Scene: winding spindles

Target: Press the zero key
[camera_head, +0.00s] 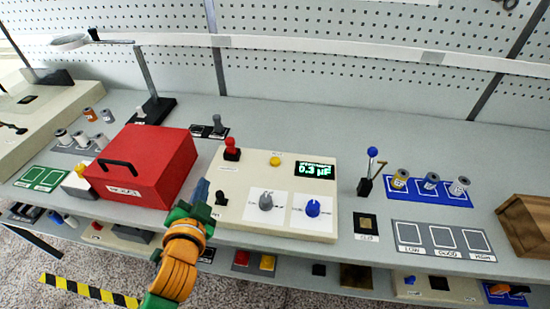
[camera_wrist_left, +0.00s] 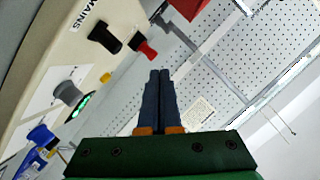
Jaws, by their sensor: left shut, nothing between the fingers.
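The cream instrument panel (camera_head: 240,175) stands on the bench, with a lit green display (camera_head: 315,169) that reads about 0.3. A yellow button (camera_head: 275,161) sits left of the display under a small label that I cannot read clearly; it is likely the zero key. It also shows in the left wrist view (camera_wrist_left: 105,77). My left gripper (camera_head: 201,186) is shut and empty, at the panel's left edge beside the black mains switch (camera_head: 221,198), apart from the yellow button. In the left wrist view its fingertips (camera_wrist_left: 160,74) are together.
A red box (camera_head: 143,165) with a black handle stands just left of my gripper. The panel also bears a red knob (camera_head: 232,148), a grey knob (camera_head: 265,201) and a blue knob (camera_head: 312,207). A blue-tipped lever (camera_head: 372,153) stands to the right.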

